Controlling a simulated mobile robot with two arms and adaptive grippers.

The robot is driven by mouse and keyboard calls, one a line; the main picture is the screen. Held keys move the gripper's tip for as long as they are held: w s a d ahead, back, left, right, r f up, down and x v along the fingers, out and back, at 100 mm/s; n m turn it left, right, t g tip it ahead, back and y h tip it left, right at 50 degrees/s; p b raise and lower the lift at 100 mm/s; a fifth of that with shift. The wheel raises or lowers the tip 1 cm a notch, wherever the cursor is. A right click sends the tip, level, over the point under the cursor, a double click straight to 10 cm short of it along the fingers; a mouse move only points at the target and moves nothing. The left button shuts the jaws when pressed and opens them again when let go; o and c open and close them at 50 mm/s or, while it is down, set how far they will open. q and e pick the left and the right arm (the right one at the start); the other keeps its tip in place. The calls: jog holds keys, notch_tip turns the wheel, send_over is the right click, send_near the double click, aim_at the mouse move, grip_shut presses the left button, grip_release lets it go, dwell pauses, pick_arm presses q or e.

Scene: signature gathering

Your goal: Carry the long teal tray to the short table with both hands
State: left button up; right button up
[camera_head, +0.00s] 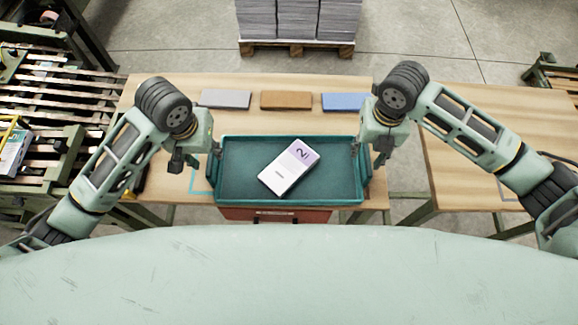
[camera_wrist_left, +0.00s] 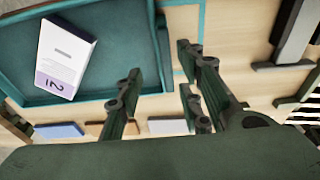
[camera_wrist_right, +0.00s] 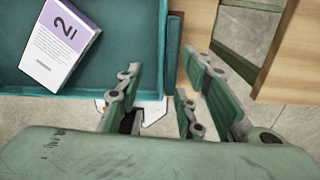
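The long teal tray (camera_head: 230,190) sits level at the front of a wooden table (camera_head: 230,85), with a white and lilac box (camera_head: 290,168) marked 2 lying in it. My left gripper (camera_head: 207,158) is at the tray's left end. In the left wrist view its open fingers (camera_wrist_left: 160,95) stand apart, with the tray's end wall in the gap. My right gripper (camera_head: 367,155) is at the right end. In the right wrist view its fingers (camera_wrist_right: 165,95) are also apart, either side of the end wall. A second wooden table (camera_head: 470,160) stands to the right, partly hidden by my right arm.
Grey (camera_head: 225,98), brown (camera_head: 286,100) and blue (camera_head: 345,102) slabs lie behind the tray. A red container (camera_head: 275,214) shows below the tray's front. A gap separates the tables. A slatted conveyor (camera_head: 50,110) stands left, and a loaded pallet (camera_head: 297,48) behind.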

aim_at(210, 158)
pick_arm(q)
jog(key=shift+w+a+r, duration=0.2)
jog(key=shift+w+a, duration=0.1)
jog(key=shift+a, duration=0.1)
pick_arm(e)
jog(key=shift+w+d+r+n, duration=0.15)
jog(key=shift+d+n, duration=0.1)
jog(key=shift+d, duration=0.2)
jog(key=shift+w+d+r+n, duration=0.15)
jog(key=shift+d+n, duration=0.1)
jog(key=shift+d, duration=0.15)
